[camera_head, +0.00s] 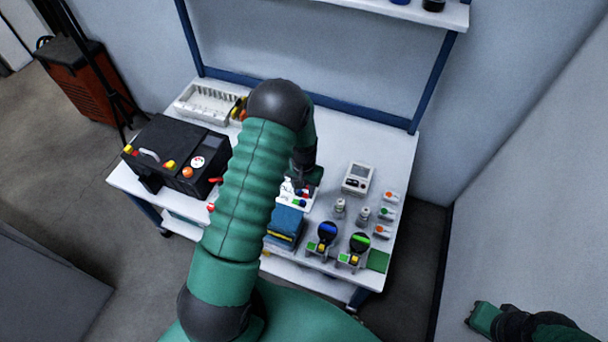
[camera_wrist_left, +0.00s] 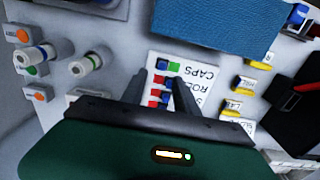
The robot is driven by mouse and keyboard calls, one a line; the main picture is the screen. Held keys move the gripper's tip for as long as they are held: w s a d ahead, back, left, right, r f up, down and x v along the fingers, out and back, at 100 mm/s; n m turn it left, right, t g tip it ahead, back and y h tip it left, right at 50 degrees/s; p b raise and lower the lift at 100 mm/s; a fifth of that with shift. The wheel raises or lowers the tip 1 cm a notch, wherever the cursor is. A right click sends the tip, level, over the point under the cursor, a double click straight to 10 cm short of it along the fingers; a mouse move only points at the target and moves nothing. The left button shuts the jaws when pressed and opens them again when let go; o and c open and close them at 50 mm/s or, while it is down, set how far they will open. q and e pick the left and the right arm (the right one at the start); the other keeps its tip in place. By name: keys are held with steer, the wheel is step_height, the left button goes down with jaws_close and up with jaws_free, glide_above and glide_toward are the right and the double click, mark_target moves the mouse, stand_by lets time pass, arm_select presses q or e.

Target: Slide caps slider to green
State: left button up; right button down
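The white slider panel (camera_head: 309,204) lies on the table under my left gripper. In the left wrist view the panel (camera_wrist_left: 202,88) reads upside down, with a CAPS label by its far row. In that row, the blue caps slider knob (camera_wrist_left: 162,64) sits on the left and a green square (camera_wrist_left: 174,67) shows to its right. The lower rows show red squares and blue knobs, partly hidden by a finger.
A blue box (camera_head: 286,219) stands close in front of the panel. A black case (camera_head: 175,155) is at the table's left. A small white meter (camera_head: 357,178), metal connectors and two round-headed devices (camera_head: 327,232) stand right. A white tray (camera_head: 206,103) is at the back.

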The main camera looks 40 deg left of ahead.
mark_target(304, 201)
arm_select(q)
step_height(304, 201, up, 10)
steer(key=shift+p, duration=0.35)
steer(key=shift+d+r, duration=0.1)
steer(key=s+d+r+m+t+p, duration=0.1)
steer(key=s+d+r, duration=0.4)
steer(key=d+r, duration=0.1)
steer(key=s+d+r+m+t+p, duration=0.1)
steer(key=s+d+r+m+p, duration=0.1)
steer(key=s+d+r, duration=0.4)
steer(key=d+r, duration=0.1)
steer(key=d, duration=0.2)
steer(key=shift+s+d+m+t, duration=0.25)
steer(key=shift+m+t, duration=0.05)
steer(key=shift+s+r, duration=0.1)
steer(key=shift+r, duration=0.05)
steer(key=shift+d, duration=0.25)
steer(key=shift+a, duration=0.1)
